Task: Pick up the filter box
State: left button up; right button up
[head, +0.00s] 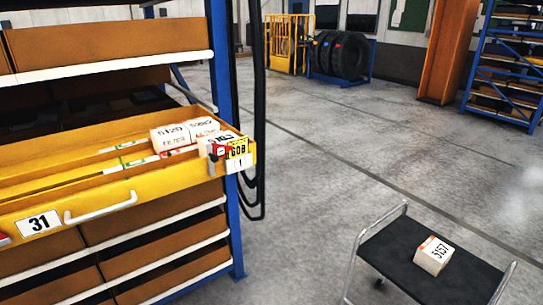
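A white box (170,137) with a printed number and what reads as FILTER stands in the open yellow drawer (110,201), near its right end. A similar white box (205,129) stands right beside it. A third white box (215,146) is at the drawer's right front corner, partly hidden by the drawer's edge and a red and grey fitting. Another white box (434,255), marked 5157 with an orange patch, lies on the black top of a small cart (404,255). Neither of my grippers is in view.
The drawer, labelled 31, sticks out of a blue-posted shelf rack (226,84) on the left. Black hoses (259,100) hang by its post. Tires (341,54), a brown beam (447,50) and blue racks stand at the back. The concrete floor between is clear.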

aim_at(433, 256)
jog(key=i+z, duration=0.1)
jog(key=z, duration=1.35)
